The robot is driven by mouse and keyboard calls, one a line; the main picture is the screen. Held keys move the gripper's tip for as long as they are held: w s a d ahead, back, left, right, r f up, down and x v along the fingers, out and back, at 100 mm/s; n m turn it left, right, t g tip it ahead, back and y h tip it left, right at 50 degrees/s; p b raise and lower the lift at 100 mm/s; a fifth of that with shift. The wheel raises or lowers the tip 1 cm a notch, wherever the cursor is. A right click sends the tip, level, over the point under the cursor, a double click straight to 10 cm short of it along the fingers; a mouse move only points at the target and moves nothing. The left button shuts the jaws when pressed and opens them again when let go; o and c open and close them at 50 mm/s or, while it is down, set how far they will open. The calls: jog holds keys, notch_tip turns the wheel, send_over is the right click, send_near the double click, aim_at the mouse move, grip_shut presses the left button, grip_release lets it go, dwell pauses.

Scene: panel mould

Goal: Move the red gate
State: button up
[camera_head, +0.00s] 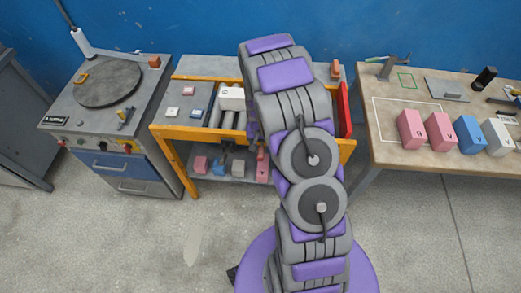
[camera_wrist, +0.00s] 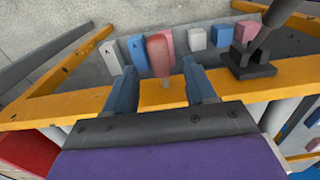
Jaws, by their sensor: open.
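A red handle (camera_head: 262,165) with a rounded grip and thin stem hangs at the front of the orange-framed roller table (camera_head: 190,133). In the wrist view the red handle (camera_wrist: 160,50) shows between the two blue fingers of my gripper (camera_wrist: 158,67), by the orange rail (camera_wrist: 62,104). My gripper is open, with room on both sides of the handle. Contact with it cannot be told. A red upright panel (camera_head: 345,110) stands at the table's right end; red also shows at lower left in the wrist view (camera_wrist: 28,153). I cannot tell which part is the gate. My arm hides much of the table.
A dark bracket with a rod (camera_wrist: 250,62) sits on the rail beside my gripper. Several blocks stand on the lower shelf (camera_head: 218,178). A hotplate cabinet (camera_head: 155,85) stands left. A wooden bench (camera_head: 390,150) with pink, blue and grey blocks stands right. Front floor is clear.

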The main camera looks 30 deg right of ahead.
notch_tip(320, 180, up, 12)
jog(key=p, duration=0.1)
jog(key=shift+f+p, duration=0.15)
jog(key=shift+p, duration=0.15)
jog(key=shift+d, duration=0.1)
dwell(0.4)
jog(key=s+a+r+n, duration=0.1)
jog(key=s+a+r, duration=0.3)
jog(key=s+r, duration=0.25)
jog(key=s+a+r+n, duration=0.2)
jog(key=s+a+r, duration=0.3)
jog(key=r, duration=0.3)
jog(key=s+a+r+n+g, duration=0.1)
jog(key=s+a+r+n, duration=0.1)
jog(key=s, duration=0.8)
jog(key=s+a+r+n, duration=0.1)
jog(key=s+a+r, duration=0.2)
jog(key=s, duration=0.7)
notch_tip(320, 180, up, 2)
jog(key=shift+s+r+n+g, duration=0.1)
jog(key=shift+s+n+g, duration=0.1)
jog(key=shift+n+g, duration=0.2)
